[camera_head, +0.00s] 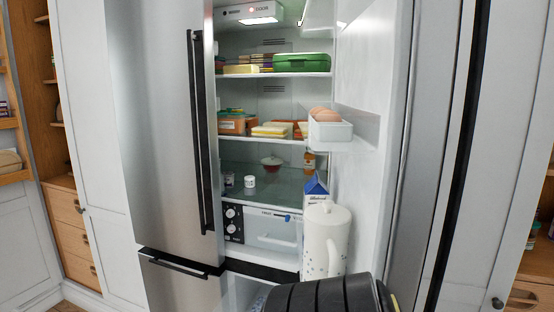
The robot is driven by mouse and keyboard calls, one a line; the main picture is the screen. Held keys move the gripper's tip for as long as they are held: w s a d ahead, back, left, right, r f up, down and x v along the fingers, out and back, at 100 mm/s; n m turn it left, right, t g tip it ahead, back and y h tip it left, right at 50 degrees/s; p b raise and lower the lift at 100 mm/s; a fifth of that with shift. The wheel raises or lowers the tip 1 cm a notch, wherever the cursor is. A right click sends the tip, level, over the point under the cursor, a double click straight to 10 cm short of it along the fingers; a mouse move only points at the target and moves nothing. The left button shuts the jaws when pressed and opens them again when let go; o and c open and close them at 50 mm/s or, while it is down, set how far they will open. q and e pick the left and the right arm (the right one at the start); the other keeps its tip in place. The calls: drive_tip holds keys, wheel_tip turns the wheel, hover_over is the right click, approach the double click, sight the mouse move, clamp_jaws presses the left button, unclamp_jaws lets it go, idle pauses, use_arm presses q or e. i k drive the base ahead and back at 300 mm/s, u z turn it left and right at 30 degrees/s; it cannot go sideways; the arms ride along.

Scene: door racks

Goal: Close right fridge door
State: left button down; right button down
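The right fridge door (369,190) stands open, swung out toward me on the right side of the fridge. Its white inner side faces left, with a bin of eggs (329,128) and a white pitcher (325,238) on its shelves. Its long black handle (461,150) is on the outer side at the right. The left fridge door (155,130) is shut, with a black vertical handle (202,130). A black ribbed part of mine covers the bottom middle, in front of the lower door area. No fingers of either gripper show.
The lit fridge interior holds food boxes, including a green container (302,62), on glass shelves. A lower drawer (180,280) is below the left door. Wooden shelving (70,215) stands at far left, and a cabinet with a knob (497,303) at lower right.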

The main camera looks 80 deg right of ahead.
sight(395, 64)
drive_tip(key=k, duration=1.05)
drive_tip(key=z, duration=2.25)
drive_tip(key=i, duration=0.5)
drive_tip(key=z, duration=0.05)
drive_tip(key=k, duration=0.35)
drive_tip(key=z, duration=0.75)
drive_tip(key=i, duration=0.45)
drive_tip(key=u, duration=0.9)
